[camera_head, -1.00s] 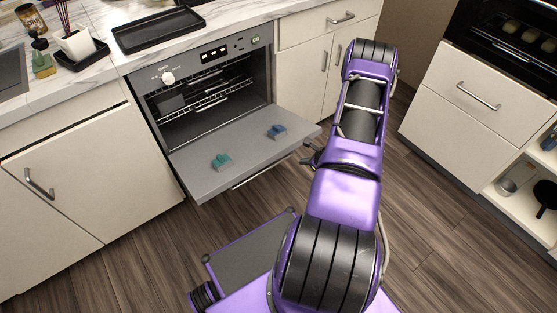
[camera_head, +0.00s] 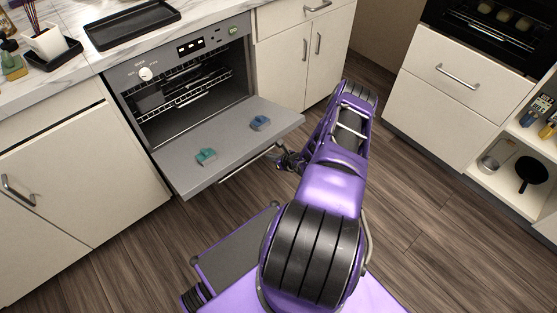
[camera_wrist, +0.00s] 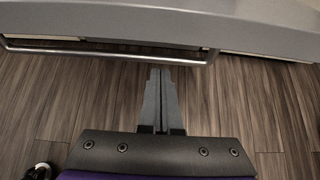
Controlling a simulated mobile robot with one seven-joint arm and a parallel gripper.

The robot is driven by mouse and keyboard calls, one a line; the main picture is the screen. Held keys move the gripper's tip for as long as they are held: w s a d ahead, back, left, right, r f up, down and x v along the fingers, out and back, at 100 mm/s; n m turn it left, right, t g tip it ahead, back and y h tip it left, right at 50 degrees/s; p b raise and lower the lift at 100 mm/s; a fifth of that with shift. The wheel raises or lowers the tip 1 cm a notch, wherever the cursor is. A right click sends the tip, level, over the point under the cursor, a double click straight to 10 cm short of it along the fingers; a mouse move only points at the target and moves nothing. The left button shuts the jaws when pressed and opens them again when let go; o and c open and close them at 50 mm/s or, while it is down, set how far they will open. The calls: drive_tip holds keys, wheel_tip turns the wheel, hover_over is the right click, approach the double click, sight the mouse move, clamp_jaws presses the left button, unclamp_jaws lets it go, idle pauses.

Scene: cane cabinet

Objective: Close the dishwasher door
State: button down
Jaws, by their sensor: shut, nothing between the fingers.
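The dishwasher (camera_head: 193,48) is a grey built-in unit under the marble counter in the head view. Its door (camera_head: 232,146) is folded down, with its inner face up and a teal piece and a blue piece on it. A bar handle (camera_head: 247,164) runs along the door's outer edge. The handle (camera_wrist: 110,51) also crosses the top of the wrist view, below the door's edge (camera_wrist: 160,22). My gripper (camera_head: 279,158) is by the right part of the door's outer edge. In the wrist view my gripper (camera_wrist: 160,72) is shut and empty, its tips close to the handle; contact is unclear.
White cabinets (camera_head: 75,180) flank the dishwasher. A black tray (camera_head: 132,24) lies on the counter above. Drawers (camera_head: 452,95) and an open shelf with a black pan (camera_head: 530,172) stand at right.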

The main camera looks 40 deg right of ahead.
drive_tip(key=shift+w+d+r, duration=0.1)
drive_tip(key=shift+w+r, duration=0.15)
drive_tip(key=shift+r, duration=0.7)
drive_tip(key=shift+w+r, duration=0.25)
drive_tip(key=shift+r, duration=0.7)
drive_tip(key=shift+r, duration=0.1)
